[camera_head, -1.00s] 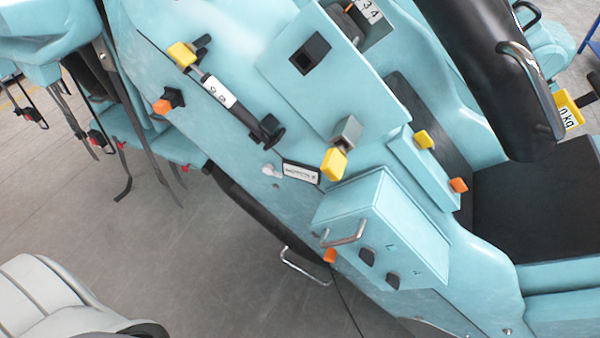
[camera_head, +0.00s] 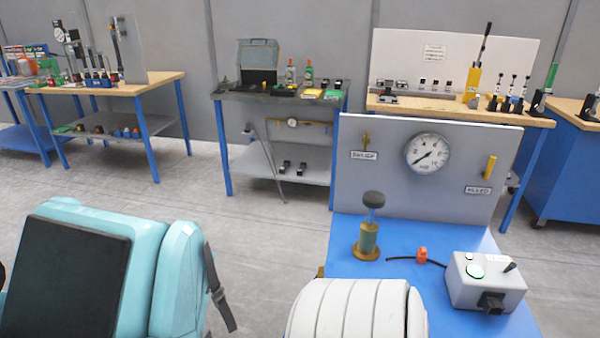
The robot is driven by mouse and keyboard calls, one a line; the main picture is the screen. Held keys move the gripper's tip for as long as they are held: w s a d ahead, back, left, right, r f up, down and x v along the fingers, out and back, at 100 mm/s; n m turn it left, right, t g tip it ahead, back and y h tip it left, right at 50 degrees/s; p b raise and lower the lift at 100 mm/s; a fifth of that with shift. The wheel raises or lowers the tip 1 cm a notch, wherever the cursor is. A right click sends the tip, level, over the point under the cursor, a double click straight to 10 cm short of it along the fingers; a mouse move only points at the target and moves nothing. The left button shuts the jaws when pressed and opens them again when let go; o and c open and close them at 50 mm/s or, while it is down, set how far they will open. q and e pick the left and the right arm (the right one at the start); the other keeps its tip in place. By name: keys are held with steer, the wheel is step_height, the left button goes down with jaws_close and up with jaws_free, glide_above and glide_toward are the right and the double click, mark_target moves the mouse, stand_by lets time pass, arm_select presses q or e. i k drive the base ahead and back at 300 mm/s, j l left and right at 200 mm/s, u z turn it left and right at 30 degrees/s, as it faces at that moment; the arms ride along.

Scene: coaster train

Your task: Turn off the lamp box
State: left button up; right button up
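What looks like the lamp box (camera_head: 486,282) is a small light-grey box on the blue bench (camera_head: 345,258) at the lower right. A round pale-green lamp (camera_head: 473,271) and a black toggle switch (camera_head: 509,267) are on its top. I cannot tell for sure whether the lamp is lit. A black connector (camera_head: 491,302) sticks out of its front. A black cable with an orange piece (camera_head: 422,254) lies to its left. Neither of my grippers is in view.
A gauge panel (camera_head: 365,195) stands behind the box, with a brass pump-like post (camera_head: 369,238) to the left. A turquoise seat (camera_head: 178,270) is at lower left. Workbenches with tools line the back wall. Grey floor is open between seat and benches.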

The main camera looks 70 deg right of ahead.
mark_target(512, 265)
steer(key=z, duration=3.55)
